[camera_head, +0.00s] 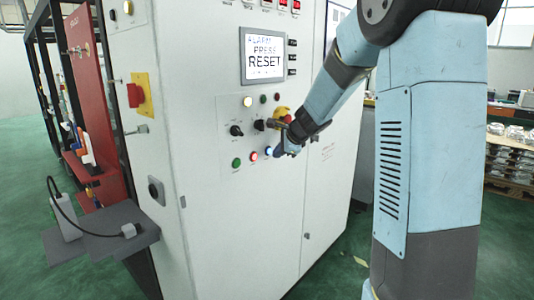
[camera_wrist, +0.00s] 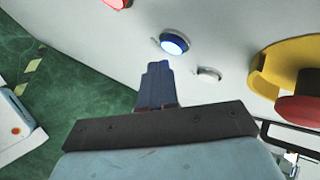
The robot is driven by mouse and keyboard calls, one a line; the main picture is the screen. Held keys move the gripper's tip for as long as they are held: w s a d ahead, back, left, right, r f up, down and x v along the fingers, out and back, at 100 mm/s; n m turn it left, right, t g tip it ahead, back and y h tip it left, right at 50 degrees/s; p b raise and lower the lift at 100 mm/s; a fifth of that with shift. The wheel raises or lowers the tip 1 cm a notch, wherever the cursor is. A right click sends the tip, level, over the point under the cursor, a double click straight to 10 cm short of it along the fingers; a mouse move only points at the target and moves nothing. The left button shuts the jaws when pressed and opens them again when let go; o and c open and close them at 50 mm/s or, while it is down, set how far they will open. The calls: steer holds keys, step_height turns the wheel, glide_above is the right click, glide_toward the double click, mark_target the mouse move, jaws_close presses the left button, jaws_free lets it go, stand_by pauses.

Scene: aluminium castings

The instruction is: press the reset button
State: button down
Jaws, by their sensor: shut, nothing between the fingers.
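The cabinet screen (camera_head: 264,55) reads "ALARM PRESS RESET". A blue-lit button (camera_head: 268,151) sits in the lower row of the panel, right of a red-lit button (camera_head: 253,156) and a green button (camera_head: 236,162). No reset label is legible on any button. My gripper (camera_head: 280,151) is shut and empty, just right of the blue-lit button in the head view. In the wrist view, the shut fingertips (camera_wrist: 157,67) point toward the panel, just below the blue-lit button (camera_wrist: 174,44). A gap shows between them in the picture; true depth is hard to tell.
A red emergency stop (camera_wrist: 300,108) in a yellow shroud (camera_wrist: 285,62) is right of my fingers. A small pale round fitting (camera_wrist: 209,73) is nearer. Black selector knobs (camera_head: 236,130) sit above the lower row. A grey shelf (camera_head: 130,240) juts from the cabinet's left side.

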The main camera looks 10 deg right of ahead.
steer(key=shift+w+a, duration=0.2)
steer(key=shift+w, duration=0.15)
steer(key=shift+w+a, duration=0.3)
stand_by(0.9)
stand_by(0.4)
steer(key=shift+s+d, duration=0.5)
steer(key=shift+s, duration=0.15)
steer(key=shift+s+d, duration=0.75)
steer(key=shift+s, duration=0.3)
steer(key=shift+s+d, duration=0.75)
steer(key=shift+s, duration=0.25)
